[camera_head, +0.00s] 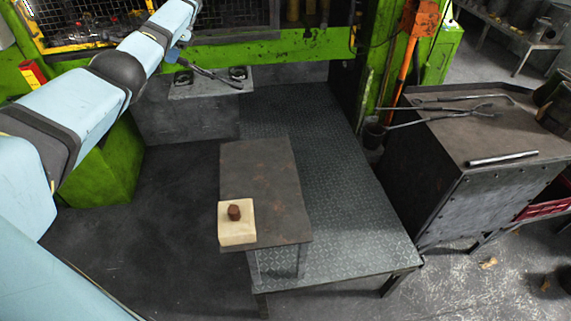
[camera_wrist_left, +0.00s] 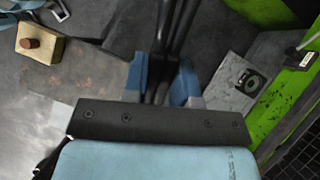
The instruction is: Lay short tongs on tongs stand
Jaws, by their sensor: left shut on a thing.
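My left gripper (camera_head: 180,55) is at the upper left in the head view, shut on dark short tongs (camera_head: 212,76). From the head view I cannot tell whether the tongs touch the plate. In the left wrist view, the tongs (camera_wrist_left: 176,35) run up from between the blue fingers of the gripper (camera_wrist_left: 163,80). The plate (camera_wrist_left: 226,93) with one black fitting shows right of them. My right gripper is out of view.
A brown table (camera_head: 265,175) holds a pale block (camera_head: 237,232) with a small reddish-brown piece on it. The green press (camera_head: 290,45) stands behind. A metal bench (camera_head: 480,130) at right carries longer tongs (camera_head: 445,115) and a bar (camera_head: 503,158).

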